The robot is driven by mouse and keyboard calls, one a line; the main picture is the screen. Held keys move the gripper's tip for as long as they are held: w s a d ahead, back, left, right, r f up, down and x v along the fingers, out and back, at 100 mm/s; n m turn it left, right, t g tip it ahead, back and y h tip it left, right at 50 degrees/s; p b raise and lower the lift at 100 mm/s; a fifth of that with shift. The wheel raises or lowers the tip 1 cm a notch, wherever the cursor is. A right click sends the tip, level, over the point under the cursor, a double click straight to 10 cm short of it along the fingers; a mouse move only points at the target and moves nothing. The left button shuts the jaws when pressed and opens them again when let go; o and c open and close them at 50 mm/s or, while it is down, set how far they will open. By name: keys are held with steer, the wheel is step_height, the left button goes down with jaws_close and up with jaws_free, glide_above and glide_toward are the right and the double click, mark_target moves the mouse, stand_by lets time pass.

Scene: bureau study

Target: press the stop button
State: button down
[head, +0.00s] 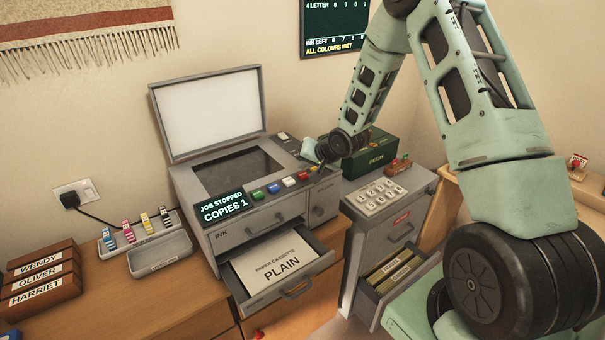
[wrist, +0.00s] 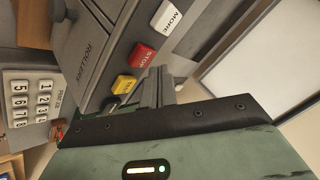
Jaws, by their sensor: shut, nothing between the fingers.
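The stop button (head: 303,175) is the red one in the row on the copier's front panel. In the wrist view the red button (wrist: 142,54) is lettered STOP, between a white MORE button (wrist: 166,17) and a yellow button (wrist: 124,84). My gripper (head: 320,160) is at the right end of the panel. In the wrist view its shut, empty fingers (wrist: 157,82) appear beside the red and yellow buttons; I cannot tell whether they touch anything. The copier's display (head: 222,205) reads "JOB STOPPED, COPIES 1".
The copier lid (head: 208,113) is raised. The paper cassette drawer (head: 280,268), marked PLAIN, is pulled out. To the right stands a grey cabinet (head: 385,235) with a keypad (head: 376,197) and an open file drawer. A dark green box (head: 370,153) is behind my gripper.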

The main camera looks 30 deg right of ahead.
mark_target(306, 176)
steer(key=shift+r, duration=0.1)
step_height(306, 176, up, 6)
steer(key=p, duration=0.5)
stand_by(0.7)
